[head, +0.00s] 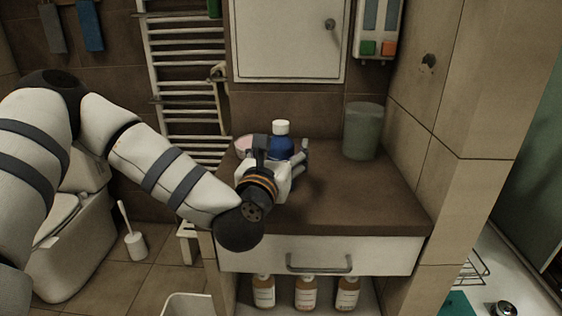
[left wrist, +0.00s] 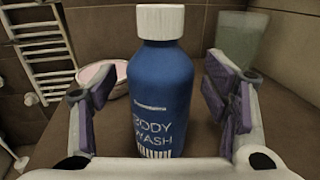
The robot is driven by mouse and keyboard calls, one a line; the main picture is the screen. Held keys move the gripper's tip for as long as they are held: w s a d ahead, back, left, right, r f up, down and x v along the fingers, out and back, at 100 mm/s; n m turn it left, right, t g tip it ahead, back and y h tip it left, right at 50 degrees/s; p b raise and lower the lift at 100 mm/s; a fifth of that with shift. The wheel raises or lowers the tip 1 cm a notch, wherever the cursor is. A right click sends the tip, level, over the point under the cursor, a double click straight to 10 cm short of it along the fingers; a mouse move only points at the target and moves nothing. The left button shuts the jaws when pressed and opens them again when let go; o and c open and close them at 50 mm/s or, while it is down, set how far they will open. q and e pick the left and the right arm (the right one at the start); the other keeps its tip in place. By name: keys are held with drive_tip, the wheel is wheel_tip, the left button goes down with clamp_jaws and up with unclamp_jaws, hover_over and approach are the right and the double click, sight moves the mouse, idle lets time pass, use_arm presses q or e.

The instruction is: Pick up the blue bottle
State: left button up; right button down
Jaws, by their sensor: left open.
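The blue bottle (head: 280,143) has a white cap and stands upright on the brown counter (head: 350,205). In the left wrist view the blue bottle (left wrist: 162,95) reads "BODY WASH" and stands between the two fingers. My left gripper (head: 279,160) is at the bottle, its fingers on either side. In the left wrist view the left gripper (left wrist: 160,98) is open, with a gap between each finger and the bottle. The bottle's lower part is hidden by the gripper in the head view. My right gripper is not in view.
A pinkish-white bowl (head: 243,144) sits behind and left of the bottle. A grey-green cup (head: 362,130) stands at the back right of the counter. A towel rail (head: 185,80) is on the wall at left. The counter's right side is clear.

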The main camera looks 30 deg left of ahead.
use_arm(q)
drive_tip(key=shift+w+a+f, duration=0.1)
drive_tip(key=shift+w, duration=0.2)
drive_tip(key=c, duration=1.4)
